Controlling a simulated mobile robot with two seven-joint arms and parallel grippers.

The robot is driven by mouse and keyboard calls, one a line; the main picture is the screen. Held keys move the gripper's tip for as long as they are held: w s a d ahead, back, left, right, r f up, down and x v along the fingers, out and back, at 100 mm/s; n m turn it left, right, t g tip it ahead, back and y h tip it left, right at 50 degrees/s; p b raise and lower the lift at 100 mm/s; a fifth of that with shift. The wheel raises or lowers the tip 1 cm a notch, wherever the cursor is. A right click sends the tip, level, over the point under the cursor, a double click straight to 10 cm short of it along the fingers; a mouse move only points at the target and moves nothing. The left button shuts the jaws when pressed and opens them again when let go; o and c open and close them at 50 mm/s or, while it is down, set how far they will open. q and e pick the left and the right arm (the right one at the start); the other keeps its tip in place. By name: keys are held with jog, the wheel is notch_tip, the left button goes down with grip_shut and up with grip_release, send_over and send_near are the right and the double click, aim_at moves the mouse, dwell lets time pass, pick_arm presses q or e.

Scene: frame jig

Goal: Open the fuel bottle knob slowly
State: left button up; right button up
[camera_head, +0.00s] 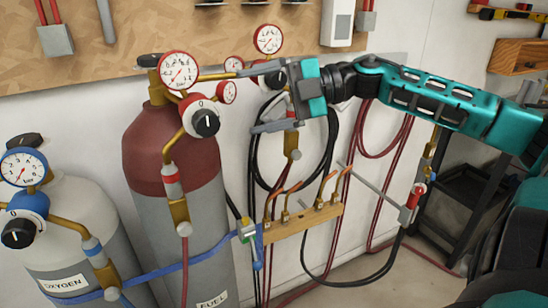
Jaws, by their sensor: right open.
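The fuel bottle (150,220) is a grey cylinder with a dark red top and a FUEL label, standing upright left of centre. A black regulator knob (206,124) with a white "0" plate faces forward on its upper right side. A dark valve cap (150,60) sits at its very top, partly behind a red-rimmed gauge (179,70). My right gripper (246,101) is open and empty, pointing left, with its fingers one above the other. Its fingertips are right of the regulator knob in the picture; I cannot tell the depth between them. My left gripper is not in view.
A white oxygen bottle (90,215) with a blue gauge stands at left. A blue strap (170,268) crosses both bottles. Several torches sit on a wooden rack (305,222), with looped hoses behind. A dark cart (470,190) stands at right.

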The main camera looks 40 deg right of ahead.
jog(key=d+f+m+t+h, duration=0.2)
jog(key=f+m+t, duration=0.4)
jog(key=f, duration=0.7)
jog(key=shift+w+d+m, duration=0.35)
jog(key=shift+d+m, duration=0.35)
jog(key=shift+m, duration=0.3)
jog(key=s+a+f+m+h, duration=0.1)
jog(key=s+f+m+h, duration=0.15)
jog(key=f, duration=0.35)
jog(key=s+a+f+m+t+h, duration=0.1)
jog(key=a+f+m+h, duration=0.2)
jog(key=f, duration=0.4)
jog(key=s+f+m+h, duration=0.2)
jog(key=f+m+h, duration=0.1)
jog(key=f+m, duration=0.25)
jog(key=s+a+f+m+g, duration=0.3)
jog(key=s+a+f+g, duration=0.2)
jog(key=s+a+f, duration=0.4)
jog(key=a+f, duration=0.3)
jog(key=a, duration=0.2)
jog(key=shift+s+a+f+m, duration=0.15)
jog(key=shift+a+f+m, duration=0.1)
jog(key=shift+a+m, duration=0.1)
jog(key=shift+h, duration=0.25)
